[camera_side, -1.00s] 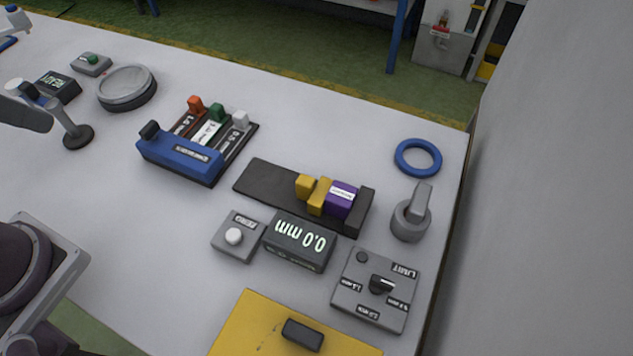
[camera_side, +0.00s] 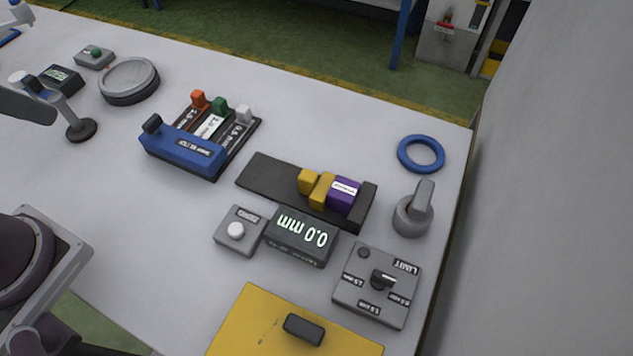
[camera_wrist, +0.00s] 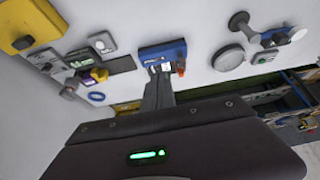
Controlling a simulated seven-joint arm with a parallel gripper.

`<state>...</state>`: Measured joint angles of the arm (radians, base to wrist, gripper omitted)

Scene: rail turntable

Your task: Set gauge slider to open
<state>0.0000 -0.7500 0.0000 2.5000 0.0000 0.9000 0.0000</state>
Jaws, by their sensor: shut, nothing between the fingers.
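The gauge is a dark rail (camera_side: 262,175) with two yellow blocks (camera_side: 316,186) and a purple labelled block (camera_side: 343,194) close together near its right end stop. The yellow blocks are the likely slider; I cannot read a mark for open. The display (camera_side: 303,236) in front reads 0.0 mm. In the wrist view the rail (camera_wrist: 122,64) lies left of my gripper, with the purple block (camera_wrist: 99,75) on it. My gripper (camera_wrist: 160,76) is shut and empty.
A blue-fronted holder (camera_side: 183,154) with orange, green and white tabs stands left of the rail. A grey button box (camera_side: 240,230), a limit dial box (camera_side: 376,285), a grey lever (camera_side: 413,214), a blue ring (camera_side: 421,154) and a yellow panel (camera_side: 260,315) surround the gauge.

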